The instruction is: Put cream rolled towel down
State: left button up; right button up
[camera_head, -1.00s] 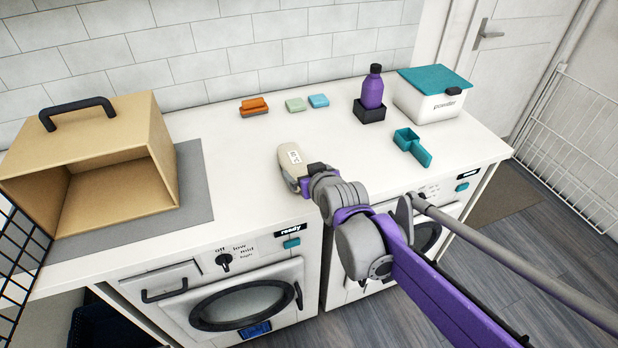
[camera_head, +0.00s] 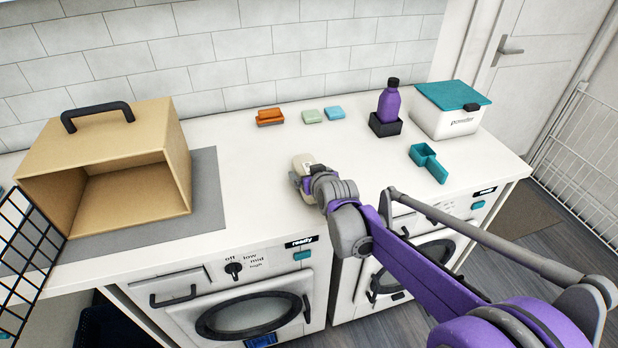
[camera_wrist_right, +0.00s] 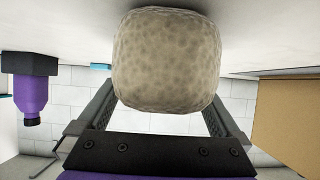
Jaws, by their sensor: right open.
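The cream rolled towel (camera_head: 301,162) is on the white counter near its front edge, above the gap between the two machines. In the right wrist view the towel (camera_wrist_right: 167,58) appears as a rounded, pitted cream block, end-on. My right gripper (camera_head: 306,182) is at the towel from the front. In the wrist view its two dark fingers stand apart on either side of the towel; whether they touch it is hard to tell. The gripper and wrist hide part of the towel in the head view. My left gripper is not in view.
A cardboard-coloured carrier (camera_head: 120,140) stands left on a grey mat (camera_head: 207,190). Counter left of the towel is clear.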

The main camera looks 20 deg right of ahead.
jog(key=c, duration=1.4)
jog(key=shift+r, duration=0.15)
jog(key=shift+c, duration=0.2)
